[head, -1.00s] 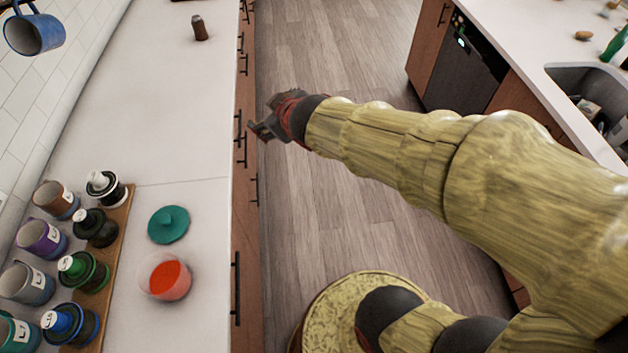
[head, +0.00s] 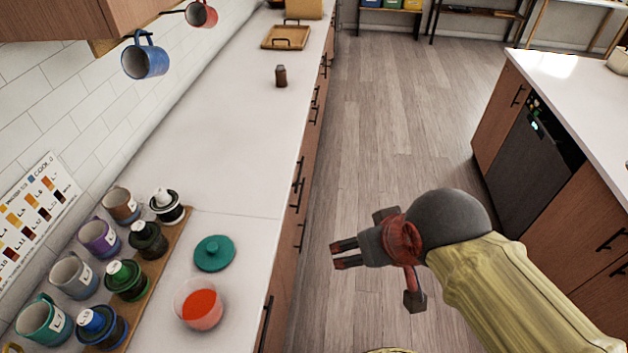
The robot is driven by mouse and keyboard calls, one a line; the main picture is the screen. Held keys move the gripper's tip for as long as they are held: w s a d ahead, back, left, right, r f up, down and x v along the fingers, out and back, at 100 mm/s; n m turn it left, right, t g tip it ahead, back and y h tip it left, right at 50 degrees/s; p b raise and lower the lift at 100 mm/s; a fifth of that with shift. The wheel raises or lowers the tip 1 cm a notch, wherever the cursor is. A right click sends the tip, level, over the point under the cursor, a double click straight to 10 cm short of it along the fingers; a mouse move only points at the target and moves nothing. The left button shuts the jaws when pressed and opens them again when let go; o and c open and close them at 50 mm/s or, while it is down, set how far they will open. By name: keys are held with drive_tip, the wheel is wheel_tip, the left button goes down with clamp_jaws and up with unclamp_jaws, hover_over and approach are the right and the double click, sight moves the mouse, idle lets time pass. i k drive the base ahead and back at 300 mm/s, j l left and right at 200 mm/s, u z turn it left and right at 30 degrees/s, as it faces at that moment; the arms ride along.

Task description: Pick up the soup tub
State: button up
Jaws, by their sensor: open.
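The soup tub (head: 201,306) is a clear, round tub with orange-red soup in it. It stands open on the white counter at the lower left of the head view. A teal lid (head: 213,253) with a knob lies on the counter just behind it, apart from the tub. My gripper (head: 345,254) is open and empty, with its two fingers pointing left. It is over the floor beside the counter's edge, to the right of the tub and lid and apart from both.
Several mugs (head: 99,237) and jars (head: 127,280) stand on a wooden board (head: 158,271) left of the tub. A small brown shaker (head: 281,76) and a wooden tray (head: 286,37) are farther back. The counter (head: 215,160) between is clear. Mugs (head: 145,60) hang above.

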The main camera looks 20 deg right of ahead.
sight(198, 302)
drive_tip(key=u, duration=3)
drive_tip(key=z, duration=0.4)
drive_tip(key=j+z, duration=0.2)
drive_tip(key=z, duration=0.2)
drive_tip(key=k+j+z, duration=0.1)
drive_tip(key=z, duration=0.3)
drive_tip(key=k+j+z, duration=0.15)
drive_tip(key=j+z, duration=0.2)
drive_tip(key=k+j+z, duration=0.1)
drive_tip(key=z, duration=0.3)
drive_tip(key=k+j, duration=0.1)
